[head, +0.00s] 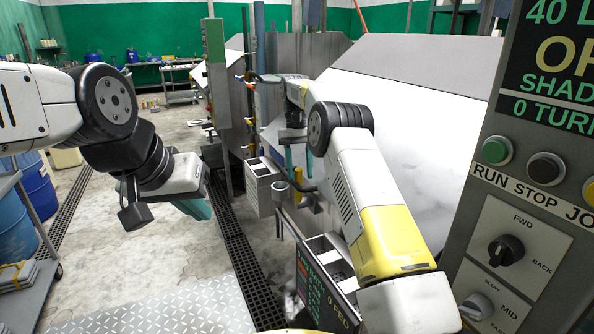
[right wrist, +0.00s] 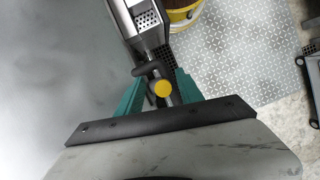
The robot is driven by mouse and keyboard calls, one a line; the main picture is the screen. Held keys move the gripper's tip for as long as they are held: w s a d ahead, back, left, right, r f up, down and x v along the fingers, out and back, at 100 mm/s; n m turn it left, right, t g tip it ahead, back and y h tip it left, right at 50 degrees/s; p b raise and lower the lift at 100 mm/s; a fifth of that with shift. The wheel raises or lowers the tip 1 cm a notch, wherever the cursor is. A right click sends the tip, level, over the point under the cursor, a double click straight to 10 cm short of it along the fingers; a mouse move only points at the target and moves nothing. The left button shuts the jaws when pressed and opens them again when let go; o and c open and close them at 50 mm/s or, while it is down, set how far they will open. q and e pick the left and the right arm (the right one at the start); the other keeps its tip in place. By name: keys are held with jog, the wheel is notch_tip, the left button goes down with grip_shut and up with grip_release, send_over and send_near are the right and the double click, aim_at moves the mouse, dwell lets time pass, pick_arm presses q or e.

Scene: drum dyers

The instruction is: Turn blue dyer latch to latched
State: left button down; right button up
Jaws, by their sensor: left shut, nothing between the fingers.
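A dark latch handle with a round yellow end (right wrist: 162,88) shows in the right wrist view, at the edge of a smooth grey metal surface (right wrist: 50,70). My right gripper (right wrist: 160,97) has its teal fingers apart, one on each side of the handle. I cannot tell if either finger touches it. In the head view my right gripper (head: 298,160) is beside the steel dyer (head: 420,85), and its own wrist and arm hide the latch there. No blue mark on this dyer shows. My left gripper (head: 198,207) is shut and empty over the open floor at left.
A control panel (head: 530,170) with buttons and knobs stands close at right. Blue drums (head: 35,185) and a grey cart (head: 45,270) are at left. A floor grating (head: 235,250) runs through the middle.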

jog(key=shift+r, duration=1.7)
jog(key=shift+s+r, duration=0.1)
jog(key=shift+s, duration=0.05)
jog(key=s+a+r, duration=0.1)
jog(key=s, duration=1.4)
jog(key=shift+s+r, duration=0.2)
jog(key=shift+s, duration=0.15)
jog(key=s+d+r+t+y, duration=0.2)
jog(key=s+d+r+t, duration=0.2)
jog(key=s+d+r, duration=0.3)
jog(key=s+d+m+t, duration=0.1)
jog(key=s+d+t, duration=0.2)
jog(key=s, duration=0.9)
jog(key=shift+s+d+f+m+t+y, duration=0.15)
jog(key=shift+s+f+m+t+y, duration=0.25)
jog(key=shift+t, duration=1.3)
